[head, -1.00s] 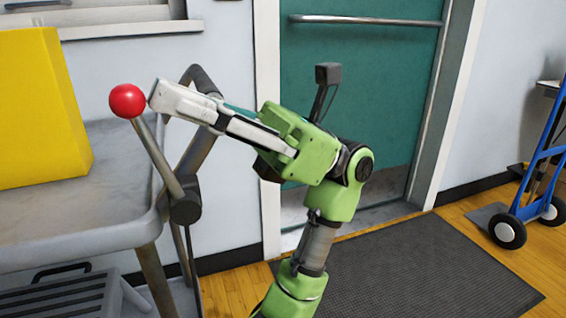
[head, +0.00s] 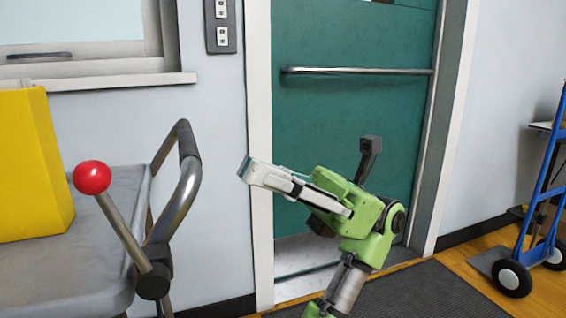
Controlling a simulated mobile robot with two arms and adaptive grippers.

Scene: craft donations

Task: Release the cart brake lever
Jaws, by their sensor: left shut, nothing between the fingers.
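The brake lever (head: 124,231) is a metal rod with a red ball knob (head: 92,177) on top. It rises from a dark pivot on the end of the grey cart (head: 100,277) at the left and leans to the left. My left gripper (head: 245,168) is shut and empty. In the picture it is well to the right of the knob, past the cart's push handle (head: 178,200), and touches neither. My right gripper does not show.
Behind is a green door (head: 350,110) with a metal bar. A blue hand truck (head: 545,180) stands at the right. A dark mat (head: 430,290) lies on the wooden floor.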

